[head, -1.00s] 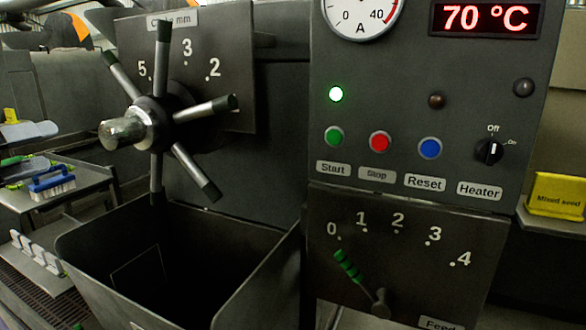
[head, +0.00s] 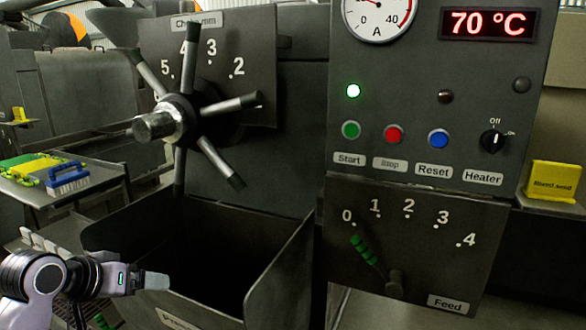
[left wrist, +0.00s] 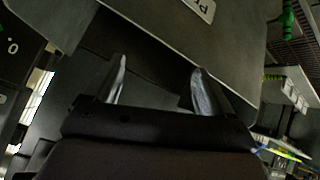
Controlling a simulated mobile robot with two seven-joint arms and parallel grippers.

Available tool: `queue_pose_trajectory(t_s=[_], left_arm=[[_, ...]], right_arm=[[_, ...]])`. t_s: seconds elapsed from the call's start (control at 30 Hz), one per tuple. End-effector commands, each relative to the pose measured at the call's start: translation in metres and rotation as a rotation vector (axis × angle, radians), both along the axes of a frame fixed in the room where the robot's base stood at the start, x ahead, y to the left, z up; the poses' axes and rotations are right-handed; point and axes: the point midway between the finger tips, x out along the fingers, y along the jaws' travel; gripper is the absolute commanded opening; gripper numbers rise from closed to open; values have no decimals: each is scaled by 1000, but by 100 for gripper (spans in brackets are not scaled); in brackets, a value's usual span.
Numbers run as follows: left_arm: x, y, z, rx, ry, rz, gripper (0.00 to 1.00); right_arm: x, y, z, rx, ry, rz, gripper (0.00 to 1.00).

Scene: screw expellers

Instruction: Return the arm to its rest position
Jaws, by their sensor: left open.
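My left gripper (head: 150,281) comes in from the lower left in the head view, in front of the dark open bin (head: 262,275) of the press. In the left wrist view the two fingers (left wrist: 158,85) stand apart with nothing between them. The bin's outer wall with a white label (left wrist: 196,8) shows beyond them. In the head view the gripper is well below the spoked handwheel (head: 165,125) and left of the green feed lever (head: 365,250). It touches neither. My right gripper is not in view.
The control panel has a lit green lamp (head: 353,91), several buttons, a heater knob (head: 492,141) and a 70 °C display (head: 488,23). A side table (head: 90,187) with a blue brush (head: 68,178) stands at the left.

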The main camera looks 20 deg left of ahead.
Motion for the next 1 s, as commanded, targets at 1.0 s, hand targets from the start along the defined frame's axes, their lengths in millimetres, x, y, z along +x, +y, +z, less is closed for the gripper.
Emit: queue_pose_trajectory(t_s=[1.0], left_arm=[[-135,-212,-238,289,178,-455,84]], right_arm=[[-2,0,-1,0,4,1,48]])
